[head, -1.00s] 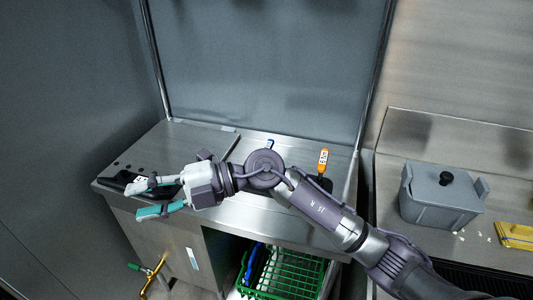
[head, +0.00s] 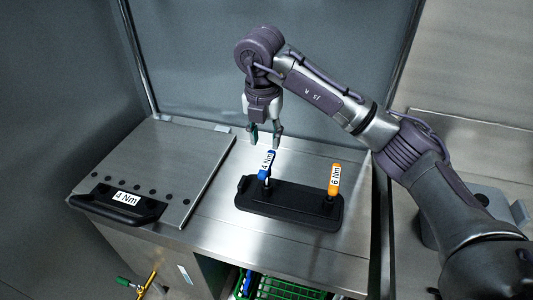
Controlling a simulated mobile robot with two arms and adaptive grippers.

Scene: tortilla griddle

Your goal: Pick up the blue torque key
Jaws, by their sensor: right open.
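The blue torque key (head: 267,165) stands upright in a black holder (head: 290,204) on the steel counter. Its label reads 4 Nm. An orange torque key (head: 334,180), labelled 6 Nm, stands at the right end of the same holder. My right gripper (head: 264,143) points down just above the blue key's top, its fingers apart and empty. I cannot tell whether a fingertip touches the key. My left gripper does not show.
A steel plate with a black handle (head: 117,203), labelled 4 Nm, lies on the left of the counter (head: 215,222). A green crate (head: 290,290) is below the counter front. A grey lidded container (head: 430,225) at the right is partly hidden by my arm.

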